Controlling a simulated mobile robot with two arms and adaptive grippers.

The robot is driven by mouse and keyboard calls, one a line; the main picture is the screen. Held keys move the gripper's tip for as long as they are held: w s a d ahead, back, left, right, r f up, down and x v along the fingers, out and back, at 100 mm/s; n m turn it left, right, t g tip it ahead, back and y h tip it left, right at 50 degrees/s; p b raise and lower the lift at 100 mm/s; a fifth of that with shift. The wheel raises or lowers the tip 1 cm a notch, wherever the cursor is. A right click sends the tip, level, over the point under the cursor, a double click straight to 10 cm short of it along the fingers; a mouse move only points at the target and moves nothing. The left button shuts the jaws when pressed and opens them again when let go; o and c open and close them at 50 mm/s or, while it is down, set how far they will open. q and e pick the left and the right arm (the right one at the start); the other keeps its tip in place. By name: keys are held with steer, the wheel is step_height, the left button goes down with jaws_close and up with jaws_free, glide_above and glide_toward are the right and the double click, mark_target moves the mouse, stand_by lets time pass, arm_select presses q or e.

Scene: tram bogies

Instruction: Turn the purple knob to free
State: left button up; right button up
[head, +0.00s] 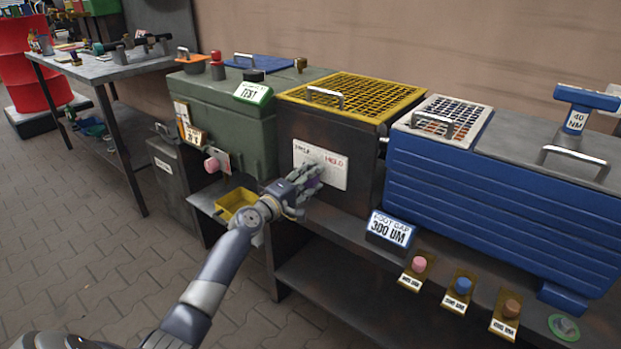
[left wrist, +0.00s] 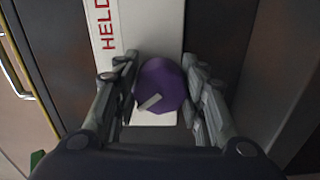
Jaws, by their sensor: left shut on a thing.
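The purple knob (left wrist: 165,80) sits on a white plate (head: 325,172) on the front of the dark cabinet. In the left wrist view red HELD lettering (left wrist: 104,25) runs along the plate. A light pointer mark (left wrist: 149,102) on the knob slants toward the lower left of that view. In the head view the plate carries dark lettering at left, too small to read surely, and red HELD at right. My left gripper (head: 305,184) is shut on the knob, one finger on each side, and hides most of it in the head view. My right gripper is not in view.
A yellow grate (head: 355,96) with a handle tops the dark cabinet. A green box (head: 228,125) stands left, a blue ribbed unit (head: 490,205) right. A yellow tray (head: 236,204) sits below my left wrist. Several small knobs, including a pink one (head: 418,264), line the lower right.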

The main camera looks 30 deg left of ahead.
arm_select(q)
steer(key=shift+r, duration=0.1)
steer(key=o, duration=1.1)
steer(key=shift+a, duration=0.1)
steer(key=shift+s+f, duration=0.2)
steer(key=shift+s, duration=0.35)
steer(key=s, duration=1)
steer(key=shift+s+a+r, duration=0.1)
steer(key=shift+s+a, duration=0.3)
